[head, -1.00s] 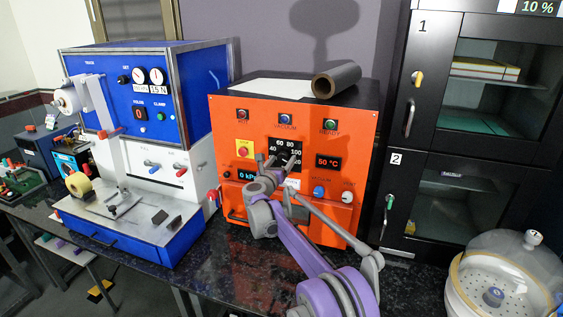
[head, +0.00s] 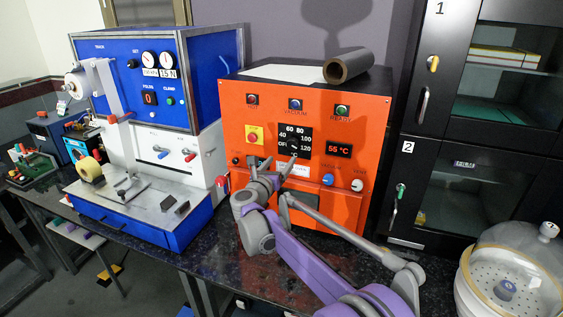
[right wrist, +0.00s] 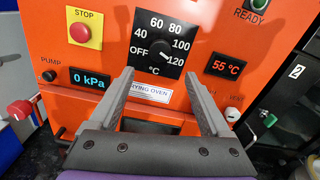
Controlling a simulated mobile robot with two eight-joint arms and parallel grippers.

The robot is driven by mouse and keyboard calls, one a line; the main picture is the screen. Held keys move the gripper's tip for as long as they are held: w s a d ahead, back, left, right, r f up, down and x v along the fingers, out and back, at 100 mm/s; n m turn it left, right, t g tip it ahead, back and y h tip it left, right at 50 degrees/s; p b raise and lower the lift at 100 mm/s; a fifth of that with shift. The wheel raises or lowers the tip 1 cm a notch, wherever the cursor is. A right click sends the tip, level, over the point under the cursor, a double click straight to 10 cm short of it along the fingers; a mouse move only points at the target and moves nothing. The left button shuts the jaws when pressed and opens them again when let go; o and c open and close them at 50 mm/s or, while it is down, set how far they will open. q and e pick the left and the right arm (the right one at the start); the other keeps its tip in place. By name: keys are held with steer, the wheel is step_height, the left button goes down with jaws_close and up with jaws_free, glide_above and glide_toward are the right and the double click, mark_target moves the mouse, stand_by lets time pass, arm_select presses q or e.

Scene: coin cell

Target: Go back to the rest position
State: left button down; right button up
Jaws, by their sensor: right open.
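My right gripper (head: 272,172) is in front of the orange drying oven (head: 365,110), just below its temperature dial (head: 294,141). In the right wrist view its two fingers (right wrist: 165,92) are apart with nothing between them. The dial (right wrist: 158,48) shows above and between the fingertips, and its pointer is turned toward 120. The oven display (head: 338,150) reads 55 °C, and the pressure display (right wrist: 90,78) reads 0 kPa. I do not see my left gripper.
A blue and white machine (head: 180,100) stands left of the oven on the dark bench. A black cabinet (head: 425,160) is at the right. A glass-domed vessel (head: 510,275) stands at the front right.

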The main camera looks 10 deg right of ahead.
steer(key=s+a+r+n+t+y, duration=0.3)
steer(key=s+r+n+y, duration=0.25)
steer(key=n, duration=0.55)
steer(key=s+a+f+n+g+y, duration=0.1)
steer(key=s+a+f+n+y, duration=0.1)
steer(key=s+n+y, duration=0.35)
steer(key=s+a+f+n+g+y, duration=0.1)
steer(key=s+a+f+n+y, duration=0.1)
steer(key=s+n, duration=0.55)
steer(key=s+d+f+n+g+h, duration=0.1)
steer(key=s+d+f+n+g, duration=0.1)
steer(key=s+f+n, duration=0.3)
steer(key=s+d+f+n+g+h, duration=0.1)
steer(key=s+f+n+g, duration=0.3)
steer(key=s+f, duration=0.5)
steer(key=s+d+f+n+g+h, duration=0.1)
steer(key=s+d+f+n+g, duration=0.3)
steer(key=s, duration=0.9)
step_height(320, 180, down, 4)
steer(key=n, duration=0.3)
steer(key=shift+s+n, duration=0.2)
steer(key=shift+n, duration=0.2)
